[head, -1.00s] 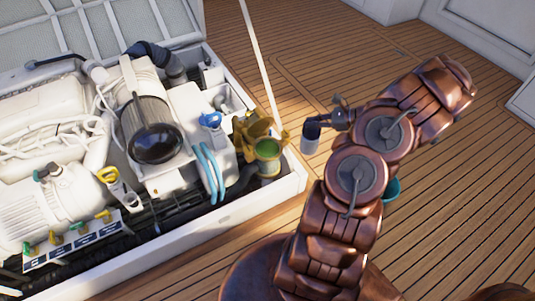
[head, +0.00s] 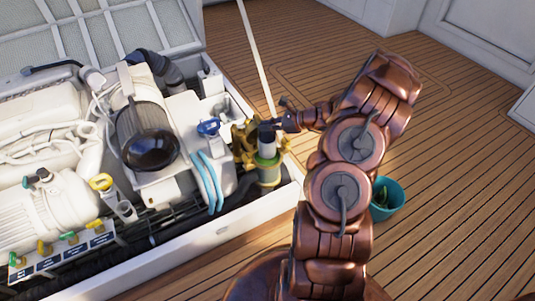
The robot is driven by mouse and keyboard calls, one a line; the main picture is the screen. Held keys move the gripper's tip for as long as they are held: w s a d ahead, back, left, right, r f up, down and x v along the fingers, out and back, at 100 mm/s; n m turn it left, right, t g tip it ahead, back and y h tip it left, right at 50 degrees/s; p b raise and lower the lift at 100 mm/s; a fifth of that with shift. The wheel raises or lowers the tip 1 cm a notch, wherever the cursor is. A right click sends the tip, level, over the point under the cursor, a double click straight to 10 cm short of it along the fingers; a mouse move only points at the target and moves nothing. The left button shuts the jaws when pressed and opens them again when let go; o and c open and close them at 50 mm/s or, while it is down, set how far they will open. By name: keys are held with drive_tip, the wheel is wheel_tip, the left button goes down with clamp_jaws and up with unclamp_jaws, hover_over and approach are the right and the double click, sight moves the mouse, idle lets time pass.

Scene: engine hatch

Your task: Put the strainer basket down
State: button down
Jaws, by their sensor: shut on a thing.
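The strainer basket (head: 267,138) is a small grey cylinder with a darker top band. My gripper (head: 283,124) is shut on it near its top, from the right side. The basket is upright at the mouth of the strainer housing (head: 268,174), a brass and clear body with green at its rim, in the front right corner of the engine bay. I cannot tell whether the basket's lower end is inside the housing or just above it. The fingertips are small and partly hidden.
White engine machinery (head: 150,130) with blue hoses (head: 211,178) fills the bay to the left. A thin pale prop (head: 256,60) rises behind the housing. A teal bucket (head: 388,203) holding something green stands on the open wooden deck (head: 460,190) at right.

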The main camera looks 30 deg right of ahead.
sight(267, 152)
wheel_tip(267, 152, down, 14)
drive_tip(key=b, duration=0.3)
drive_tip(key=shift+f, duration=0.1)
idle(0.3)
drive_tip(key=c, duration=1.2)
unclamp_jaws()
